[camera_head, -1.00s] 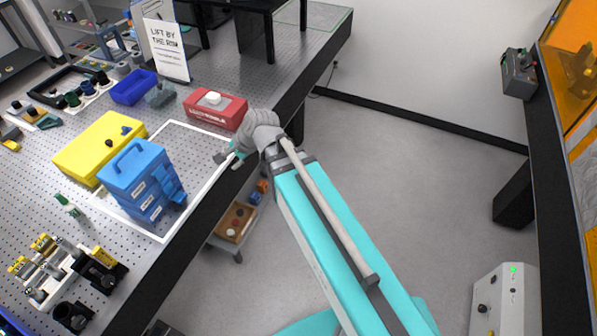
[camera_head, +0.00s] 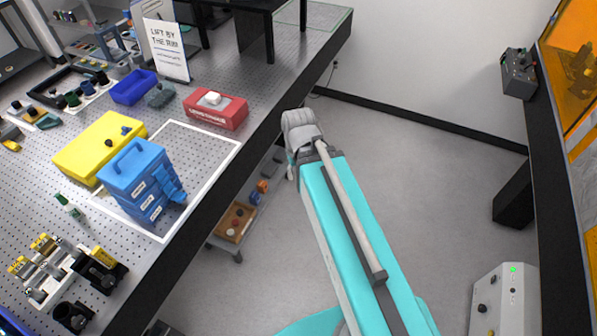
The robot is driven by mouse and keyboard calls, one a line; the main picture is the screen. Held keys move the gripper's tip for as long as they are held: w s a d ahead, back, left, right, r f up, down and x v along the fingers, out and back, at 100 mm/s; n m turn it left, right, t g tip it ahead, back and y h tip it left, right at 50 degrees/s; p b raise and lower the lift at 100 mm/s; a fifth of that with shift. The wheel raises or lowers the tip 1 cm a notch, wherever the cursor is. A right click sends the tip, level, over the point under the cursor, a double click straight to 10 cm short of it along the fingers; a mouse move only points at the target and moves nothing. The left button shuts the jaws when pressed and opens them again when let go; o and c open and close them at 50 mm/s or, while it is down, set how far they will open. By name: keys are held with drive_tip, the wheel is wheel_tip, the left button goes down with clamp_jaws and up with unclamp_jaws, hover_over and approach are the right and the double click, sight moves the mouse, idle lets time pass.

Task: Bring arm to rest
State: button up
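My arm, teal and grey, reaches up from the bottom of the head view. Its grey wrist (camera_head: 301,130) is over the floor, just right of the bench's black front edge. Only a small sliver near my gripper (camera_head: 291,166) shows below the wrist. The fingers are hidden behind the wrist and arm, so I cannot see whether they are open or hold anything.
The perforated bench (camera_head: 215,160) bears a blue drawer box (camera_head: 140,180), a yellow case (camera_head: 90,150), a red box (camera_head: 215,110) and a blue bin (camera_head: 133,87). A low shelf with a tray (camera_head: 236,222) stands below the edge.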

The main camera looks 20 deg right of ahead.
drive_tip(key=shift+f, duration=0.1)
drive_tip(key=shift+f+b, duration=0.95)
drive_tip(key=shift+b, duration=0.1)
idle(0.5)
